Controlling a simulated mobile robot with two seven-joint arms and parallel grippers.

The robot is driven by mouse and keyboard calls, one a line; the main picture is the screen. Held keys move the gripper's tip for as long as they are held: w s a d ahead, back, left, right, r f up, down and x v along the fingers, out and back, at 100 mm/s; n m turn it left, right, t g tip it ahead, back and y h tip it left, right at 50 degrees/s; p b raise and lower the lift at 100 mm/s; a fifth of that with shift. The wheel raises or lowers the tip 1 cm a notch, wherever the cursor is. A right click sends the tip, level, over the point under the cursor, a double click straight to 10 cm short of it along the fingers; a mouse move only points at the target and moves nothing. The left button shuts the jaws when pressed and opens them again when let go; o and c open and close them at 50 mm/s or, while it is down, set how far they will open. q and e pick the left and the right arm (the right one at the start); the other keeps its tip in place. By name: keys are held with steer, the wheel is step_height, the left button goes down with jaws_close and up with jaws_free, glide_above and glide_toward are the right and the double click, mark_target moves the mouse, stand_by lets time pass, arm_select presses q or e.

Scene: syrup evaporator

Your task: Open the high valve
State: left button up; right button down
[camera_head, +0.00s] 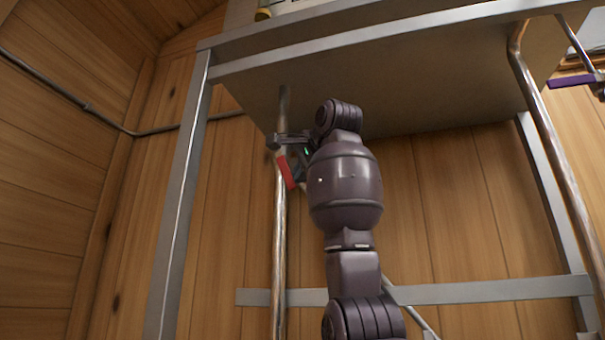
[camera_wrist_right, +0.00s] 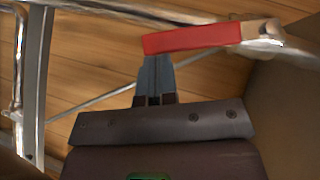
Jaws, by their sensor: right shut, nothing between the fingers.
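The valve with a red lever handle (camera_head: 287,172) is on a vertical metal pipe (camera_head: 280,235) under the raised metal stand. The lever hangs tilted in the head view. In the right wrist view the red handle (camera_wrist_right: 192,38) lies across the top, joined to a metal valve body (camera_wrist_right: 262,43) at its right end. My right gripper (camera_wrist_right: 157,60) is shut and empty, its fingertips at the lower edge of the handle; I cannot tell whether they touch it. In the head view my right gripper (camera_head: 286,154) is beside the pipe, partly hidden by my arm.
The stand's underside (camera_head: 430,85) is close above my arm. A grey leg (camera_head: 182,200) stands to the left and a low crossbar (camera_head: 480,291) runs behind. Another pipe (camera_head: 550,135) and a purple handle (camera_head: 572,81) are at the right. Wooden walls enclose the space.

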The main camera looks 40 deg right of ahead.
mark_target(289, 184)
steer(key=w+f+m+t+b, duration=0.1)
steer(key=b, duration=0.1)
steer(key=a+m+t+b, duration=0.1)
steer(key=b, duration=0.1)
steer(key=shift+w+f, duration=0.35)
steer(key=shift+w, duration=0.05)
steer(key=shift+w+a+f+t+b, duration=0.1)
steer(key=shift+w+t+b, duration=0.15)
steer(key=shift+t+b, duration=0.1)
steer(key=shift+w+a, duration=0.15)
steer(key=shift+w, duration=0.2)
arm_select(q)
steer(key=shift+w+d+f, duration=0.15)
steer(key=shift+w+f, duration=0.75)
steer(key=shift+f, duration=0.15)
arm_select(e)
steer(key=shift+s, duration=0.1)
arm_select(q)
steer(key=shift+s, duration=0.15)
